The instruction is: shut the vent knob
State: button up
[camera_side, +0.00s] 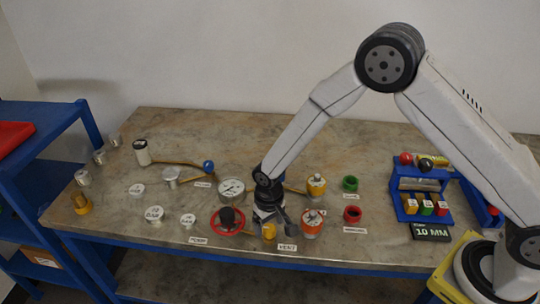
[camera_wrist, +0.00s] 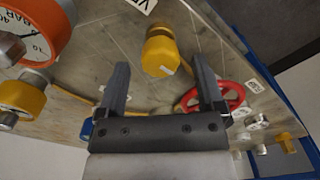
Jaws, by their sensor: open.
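The vent knob is a small yellow knob (camera_side: 269,231) at the bench's front edge, just behind a white label reading VENT (camera_side: 287,247). In the wrist view the yellow knob (camera_wrist: 160,50) shows between and beyond my fingertips, with a gap on both sides. My gripper (camera_side: 275,218) is low over the bench, right at the knob in the side view. In the wrist view my gripper (camera_wrist: 160,66) has its two dark fingers wide apart and nothing held. I cannot tell how far the knob is turned or how deep it sits between the fingers.
A red handwheel (camera_side: 228,221) stands close left of my gripper; a round gauge (camera_side: 231,190) is behind it. Orange (camera_side: 312,224) and yellow (camera_side: 316,186) instruments stand close right. A blue rack (camera_side: 420,202) is further right. The rear of the bench (camera_side: 220,130) is clear.

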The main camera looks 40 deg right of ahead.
jog(key=shift+f, duration=0.5)
grip_shut()
